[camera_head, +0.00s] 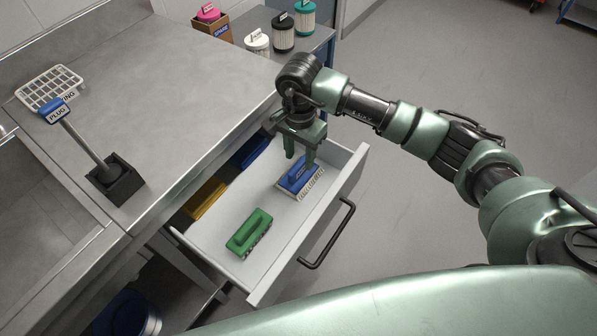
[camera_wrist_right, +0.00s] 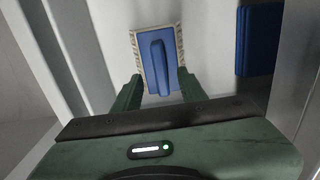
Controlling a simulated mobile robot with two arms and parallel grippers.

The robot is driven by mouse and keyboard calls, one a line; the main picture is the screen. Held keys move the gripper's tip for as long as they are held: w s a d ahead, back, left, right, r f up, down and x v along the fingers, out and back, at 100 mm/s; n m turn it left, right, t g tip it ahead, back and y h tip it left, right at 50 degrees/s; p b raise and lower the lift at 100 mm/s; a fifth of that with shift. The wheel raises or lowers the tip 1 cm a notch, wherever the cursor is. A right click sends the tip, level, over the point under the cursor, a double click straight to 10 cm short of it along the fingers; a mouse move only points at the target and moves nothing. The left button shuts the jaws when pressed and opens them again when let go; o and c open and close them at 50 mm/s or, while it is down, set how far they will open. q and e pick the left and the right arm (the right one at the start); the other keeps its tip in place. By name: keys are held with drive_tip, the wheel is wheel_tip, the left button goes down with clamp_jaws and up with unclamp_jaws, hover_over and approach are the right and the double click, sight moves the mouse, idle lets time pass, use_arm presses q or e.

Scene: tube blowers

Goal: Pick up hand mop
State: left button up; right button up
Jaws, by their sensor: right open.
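The hand mop looks like the blue block with a raised handle and a pale fringe (camera_head: 294,178). It lies in the open drawer (camera_head: 262,272), towards its far end. In the right wrist view the blue hand mop (camera_wrist_right: 157,62) lies ahead, its long handle facing the camera. My right gripper (camera_head: 300,160) is open and points down over the mop. In the wrist view its two fingers (camera_wrist_right: 160,80) are spread to either side of the mop's near end, with nothing held between them. My left gripper is not in view.
A green brush (camera_head: 249,233) lies in the near part of the drawer. The drawer's walls and black handle (camera_head: 330,236) surround the space. Blue and yellow items (camera_head: 205,198) sit at its inner side. The steel counter (camera_head: 185,85) overhangs beside it. A tool labelled PLUG (camera_head: 85,140) stands on the counter.

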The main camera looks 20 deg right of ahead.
sight(299, 164)
wheel_tip(299, 164, down, 3)
drive_tip(key=shift+a, duration=0.1)
drive_tip(key=shift+f, duration=0.65)
drive_tip(key=c, duration=0.7)
clamp_jaws()
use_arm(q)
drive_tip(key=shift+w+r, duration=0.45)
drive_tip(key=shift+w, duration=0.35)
use_arm(e)
drive_tip(key=shift+r, duration=0.15)
